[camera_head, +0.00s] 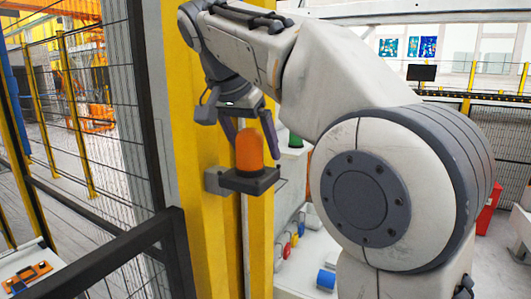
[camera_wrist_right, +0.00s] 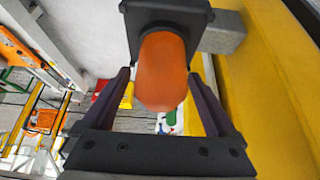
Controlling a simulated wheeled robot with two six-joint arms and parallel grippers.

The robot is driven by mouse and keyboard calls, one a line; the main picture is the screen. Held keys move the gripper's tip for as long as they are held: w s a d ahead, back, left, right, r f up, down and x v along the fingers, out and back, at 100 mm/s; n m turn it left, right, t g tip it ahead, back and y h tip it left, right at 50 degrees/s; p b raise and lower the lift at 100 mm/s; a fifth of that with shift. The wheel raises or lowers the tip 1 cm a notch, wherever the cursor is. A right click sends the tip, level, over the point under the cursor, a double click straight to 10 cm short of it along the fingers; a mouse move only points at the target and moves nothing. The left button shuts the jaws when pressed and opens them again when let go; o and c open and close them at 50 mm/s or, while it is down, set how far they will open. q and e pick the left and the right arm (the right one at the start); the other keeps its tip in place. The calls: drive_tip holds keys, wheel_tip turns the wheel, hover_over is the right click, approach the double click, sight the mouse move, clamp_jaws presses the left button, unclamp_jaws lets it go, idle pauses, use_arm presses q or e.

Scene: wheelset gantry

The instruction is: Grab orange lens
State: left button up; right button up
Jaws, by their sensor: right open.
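The orange lens (camera_head: 249,150) is a rounded orange dome standing upright on a dark square base (camera_head: 249,181). The base is on a grey bracket fixed to the yellow post (camera_head: 198,240). My right gripper (camera_head: 251,143) comes down from above with its two dark fingers apart, one on each side of the lens. In the right wrist view, the lens (camera_wrist_right: 164,72) shows between the open fingers (camera_wrist_right: 163,95), with gaps on both sides. It is not held. My left gripper is not in view.
A black mesh fence (camera_head: 125,120) stands left of the post. A green lens (camera_head: 295,140) shows behind, right of the orange one. A white surface with small coloured parts (camera_head: 326,279) lies below right. My right arm covers much of the right side.

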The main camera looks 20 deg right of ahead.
drive_tip(key=shift+f, duration=0.2)
clamp_jaws()
drive_tip(key=shift+r, duration=0.1)
